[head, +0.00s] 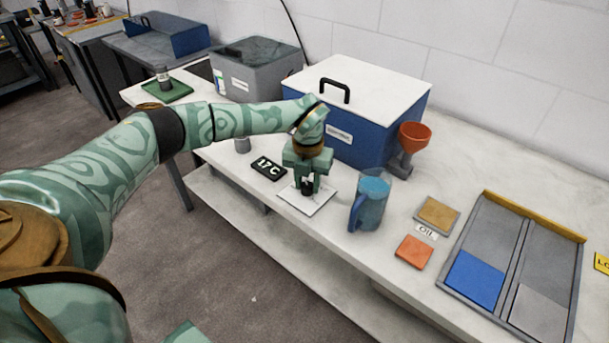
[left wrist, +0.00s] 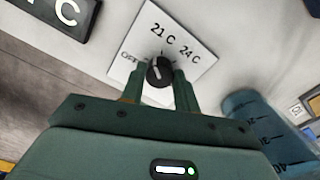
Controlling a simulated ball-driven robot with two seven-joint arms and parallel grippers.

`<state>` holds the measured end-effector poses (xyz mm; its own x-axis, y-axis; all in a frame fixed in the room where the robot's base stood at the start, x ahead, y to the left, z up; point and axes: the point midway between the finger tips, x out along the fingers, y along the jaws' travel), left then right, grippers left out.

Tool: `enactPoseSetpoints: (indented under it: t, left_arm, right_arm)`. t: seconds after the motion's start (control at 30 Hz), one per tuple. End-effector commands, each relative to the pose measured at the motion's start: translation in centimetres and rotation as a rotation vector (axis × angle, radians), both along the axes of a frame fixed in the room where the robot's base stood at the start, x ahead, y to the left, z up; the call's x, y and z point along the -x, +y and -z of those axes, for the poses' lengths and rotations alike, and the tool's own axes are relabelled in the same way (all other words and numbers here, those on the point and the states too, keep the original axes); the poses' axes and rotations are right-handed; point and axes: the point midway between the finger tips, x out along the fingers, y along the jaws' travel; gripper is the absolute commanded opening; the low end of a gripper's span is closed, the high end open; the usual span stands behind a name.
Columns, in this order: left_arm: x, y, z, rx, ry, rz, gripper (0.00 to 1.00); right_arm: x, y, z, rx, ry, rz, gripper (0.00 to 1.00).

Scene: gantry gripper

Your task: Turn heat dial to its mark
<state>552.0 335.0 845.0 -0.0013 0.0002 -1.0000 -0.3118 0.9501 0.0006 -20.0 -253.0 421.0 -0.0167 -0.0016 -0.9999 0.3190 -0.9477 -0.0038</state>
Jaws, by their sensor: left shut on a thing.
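The heat dial is a small black knob (left wrist: 159,71) with a pale pointer line, on a white plate (left wrist: 188,40) marked OFF, 21 C and 24 C. In the left wrist view the pointer aims roughly toward the OFF side. My left gripper (head: 307,186) points down over the plate and is shut on the knob; its fingers stand on either side of it in the left wrist view (left wrist: 162,80). In the head view the gripper hides most of the knob. A black display (head: 269,168) reading 17 C lies left of the plate. My right gripper is not in view.
A blue measuring jug (head: 370,202) stands just right of the plate. Behind are a blue box with a white lid (head: 361,84) and an orange funnel (head: 413,136). A divided grey tray (head: 492,227) and small orange pad (head: 413,252) lie right. The bench's front edge is close.

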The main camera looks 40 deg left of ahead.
Motion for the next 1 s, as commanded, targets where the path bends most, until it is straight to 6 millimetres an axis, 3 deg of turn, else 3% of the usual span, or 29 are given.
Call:
enactPoseSetpoints:
  t: [0.1,0.5,1.0]
  left_arm:
    - [-0.1,0.0,-0.6,0.0,-0.005,0.103,0.08]
    - [-0.1,0.0,-0.3,-0.001,-0.004,0.371,0.08]
    - [-0.1,0.0,-0.1,-0.001,-0.004,0.462,0.08]
  right_arm:
    - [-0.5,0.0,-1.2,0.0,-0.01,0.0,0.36]
    - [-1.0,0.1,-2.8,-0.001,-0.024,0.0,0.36]
    - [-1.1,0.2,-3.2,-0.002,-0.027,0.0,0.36]
